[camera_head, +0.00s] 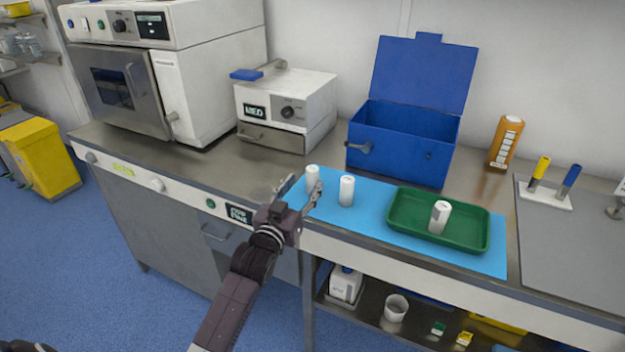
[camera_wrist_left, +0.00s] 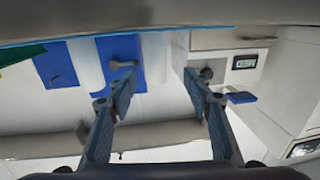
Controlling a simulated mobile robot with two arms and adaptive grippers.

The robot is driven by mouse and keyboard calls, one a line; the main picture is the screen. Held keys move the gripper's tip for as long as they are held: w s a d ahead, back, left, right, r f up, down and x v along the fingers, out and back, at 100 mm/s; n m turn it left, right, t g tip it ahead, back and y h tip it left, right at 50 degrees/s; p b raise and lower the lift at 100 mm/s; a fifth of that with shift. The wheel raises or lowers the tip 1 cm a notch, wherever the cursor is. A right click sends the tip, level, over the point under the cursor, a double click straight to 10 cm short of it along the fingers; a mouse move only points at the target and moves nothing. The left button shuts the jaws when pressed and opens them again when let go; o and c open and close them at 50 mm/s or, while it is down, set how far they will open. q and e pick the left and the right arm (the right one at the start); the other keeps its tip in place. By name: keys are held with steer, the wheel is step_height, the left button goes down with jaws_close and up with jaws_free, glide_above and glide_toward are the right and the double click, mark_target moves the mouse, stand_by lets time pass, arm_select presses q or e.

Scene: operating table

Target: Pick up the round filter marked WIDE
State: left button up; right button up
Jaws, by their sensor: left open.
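Three small white upright cylinders show in the head view; their markings are too small to read, so I cannot tell which says WIDE. One cylinder (camera_head: 312,177) stands at the left end of the blue mat (camera_head: 375,221). A second cylinder (camera_head: 347,190) stands just right of it on the mat. A third cylinder (camera_head: 440,217) stands in the green tray (camera_head: 402,229). My left gripper (camera_head: 300,190) is open and empty at the mat's left front edge, close to the left cylinder. In the left wrist view its fingers (camera_wrist_left: 160,82) are spread with nothing clearly between them.
The blue open-lidded box (camera_head: 400,140) stands behind the mat. A white MED unit (camera_head: 285,105) and a larger oven (camera_head: 150,75) stand left. An orange container (camera_head: 506,142) and a holder with two tubes (camera_head: 546,195) are right. The counter left of the mat is clear.

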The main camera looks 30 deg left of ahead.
mark_target(310, 179)
arm_select(q)
steer(key=shift+w+f+p, duration=0.2)
steer(key=shift+w, duration=1.3)
steer(key=shift+w+f+p, duration=0.15)
steer(key=shift+w+p, duration=0.05)
steer(key=shift+w, duration=1.25)
steer(key=c, duration=1.2)
jaws_close()
steer(key=shift+r, duration=0.1)
